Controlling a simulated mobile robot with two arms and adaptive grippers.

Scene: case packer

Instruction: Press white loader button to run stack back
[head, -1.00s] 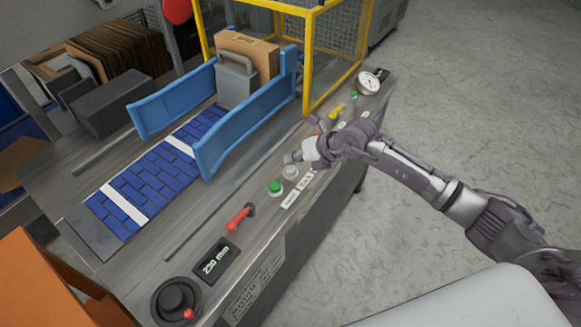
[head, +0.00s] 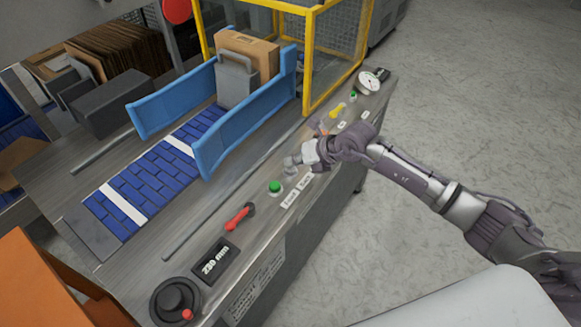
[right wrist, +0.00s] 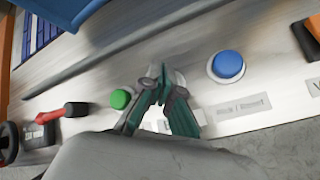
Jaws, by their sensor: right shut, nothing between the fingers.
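The white loader button (head: 290,170) is on the console's front strip, just right of the green button (head: 275,187). My right gripper (head: 294,160) is shut and empty, its fingertips at the white button and partly covering it. In the right wrist view the shut fingertips (right wrist: 161,76) point down at the panel between the green button (right wrist: 121,98) and a blue button (right wrist: 228,65). They hide most of the white button there, so I cannot tell whether it is pressed in. The stack, a brown carton block (head: 247,52), stands behind a grey pusher plate (head: 236,82). My left gripper is out of view.
Blue side guides (head: 245,125) flank the blue conveyor belt (head: 150,180). A yellow guard frame (head: 308,60) stands behind. A red lever (head: 238,218), a display (head: 215,261) and a black knob (head: 175,298) line the front strip. Open floor lies right.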

